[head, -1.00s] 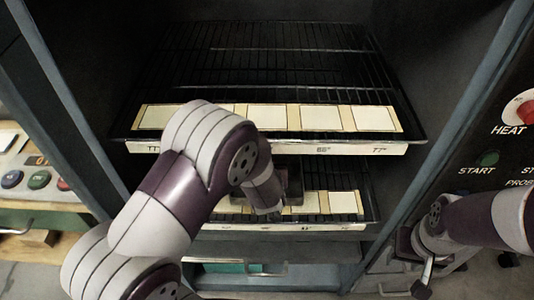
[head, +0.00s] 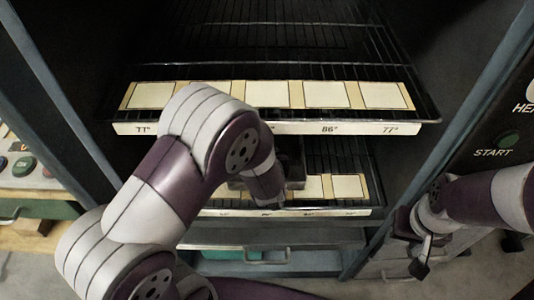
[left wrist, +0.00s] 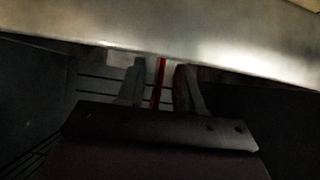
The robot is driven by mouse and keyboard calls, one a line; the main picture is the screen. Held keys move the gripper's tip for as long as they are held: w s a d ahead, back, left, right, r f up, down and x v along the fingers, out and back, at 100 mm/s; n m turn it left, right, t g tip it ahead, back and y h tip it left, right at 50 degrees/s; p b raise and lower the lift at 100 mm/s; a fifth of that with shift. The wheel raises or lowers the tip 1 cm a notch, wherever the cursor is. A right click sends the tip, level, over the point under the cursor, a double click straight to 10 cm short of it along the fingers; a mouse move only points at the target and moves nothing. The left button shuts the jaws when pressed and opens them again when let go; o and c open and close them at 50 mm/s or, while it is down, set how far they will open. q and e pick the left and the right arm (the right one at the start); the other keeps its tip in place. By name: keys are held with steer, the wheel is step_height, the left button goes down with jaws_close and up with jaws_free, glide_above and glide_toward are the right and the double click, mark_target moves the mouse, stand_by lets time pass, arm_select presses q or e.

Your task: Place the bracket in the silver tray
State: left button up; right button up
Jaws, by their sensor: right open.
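I cannot make out the bracket or the silver tray for certain in either view. My left arm reaches into the dark cabinet at the lower shelf (head: 345,188), and in the head view its own wrist and the upper shelf hide the fingertips. In the left wrist view the two fingers of my left gripper (left wrist: 160,85) stand apart. A thin red upright strip (left wrist: 160,75) shows between them, with gaps at both sides; what it belongs to is unclear. My right gripper (head: 420,258) is open and empty, outside the cabinet at the lower right.
The upper wire shelf (head: 270,45) has a labelled front edge (head: 270,128) and pale squares along it. A bright metal edge (left wrist: 190,40) crosses the top of the left wrist view. A drawer handle (head: 267,258) is below. A control panel (head: 505,130) stands right.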

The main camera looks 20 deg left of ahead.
arm_select(q)
steer(key=shift+r, duration=0.1)
steer(key=shift+r, duration=0.25)
steer(key=p+v, duration=0.4)
steer(key=v, duration=0.7)
steer(key=shift+s+r+p, duration=0.2)
steer(key=shift+s+p, duration=0.1)
steer(key=shift+s, duration=0.05)
steer(key=shift+d, duration=0.1)
